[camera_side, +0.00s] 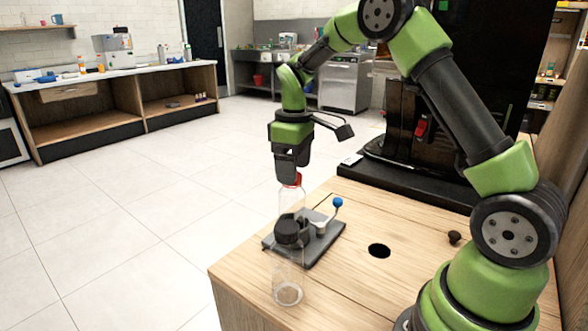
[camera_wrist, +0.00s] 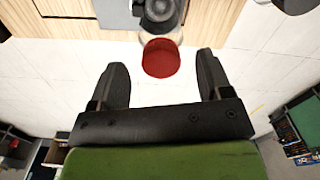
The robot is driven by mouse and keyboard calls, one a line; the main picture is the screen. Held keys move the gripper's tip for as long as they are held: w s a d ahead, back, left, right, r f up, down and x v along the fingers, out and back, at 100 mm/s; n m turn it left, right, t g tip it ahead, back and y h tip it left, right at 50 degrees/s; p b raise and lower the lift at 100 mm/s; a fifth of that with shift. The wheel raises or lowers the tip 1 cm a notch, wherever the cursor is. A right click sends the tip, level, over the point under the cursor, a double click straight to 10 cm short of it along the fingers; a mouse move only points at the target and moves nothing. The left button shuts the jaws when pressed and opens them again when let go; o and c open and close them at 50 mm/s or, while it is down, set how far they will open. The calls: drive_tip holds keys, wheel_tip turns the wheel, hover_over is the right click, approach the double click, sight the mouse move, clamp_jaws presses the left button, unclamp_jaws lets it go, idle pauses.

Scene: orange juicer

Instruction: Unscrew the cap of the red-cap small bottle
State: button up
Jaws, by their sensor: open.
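The red cap (camera_side: 293,180) sits on top of a clear bottle (camera_side: 292,200), which stands upright near the table's left edge. In the wrist view the red cap (camera_wrist: 161,58) shows round and centred between the fingertips, with visible gaps on both sides. My gripper (camera_side: 290,173) points down from above, right at the cap in the side view. Its two dark fingers (camera_wrist: 161,66) are spread and hold nothing. The bottle's lower part is hidden behind a dark round lid in the side view.
A dark-lidded clear container (camera_side: 288,294) stands in front of the bottle. A grey plate (camera_side: 328,242) carries a lever with a blue knob (camera_side: 337,202). The wooden table (camera_side: 365,290) has a round hole (camera_side: 379,251). A black machine stands behind.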

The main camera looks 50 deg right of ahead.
drive_tip(key=shift+f, duration=0.7)
drive_tip(key=c, duration=1.1)
drive_tip(key=n, duration=0.5)
drive_tip(key=shift+c, duration=0.2)
drive_tip(key=n, duration=0.5)
